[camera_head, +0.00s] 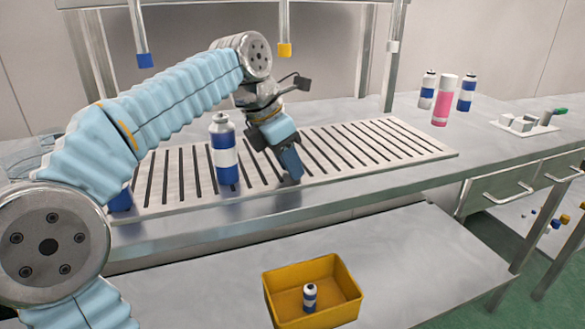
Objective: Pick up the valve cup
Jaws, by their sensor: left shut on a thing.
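My left gripper (289,165) points down at the front part of the slatted rack (435,150) on the metal bench. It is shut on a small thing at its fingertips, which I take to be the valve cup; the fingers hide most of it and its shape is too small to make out. A blue and white aerosol can (224,150) stands upright on the rack just left of the gripper, apart from it. My right gripper is not in view.
A yellow bin (283,312) with a small blue and white can (310,297) stands on the lower front table. A pink can (445,100) and two blue-white cans stand at the back right, near a white fixture (525,123). Blue (145,60) and yellow (285,50) hanging ends are overhead.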

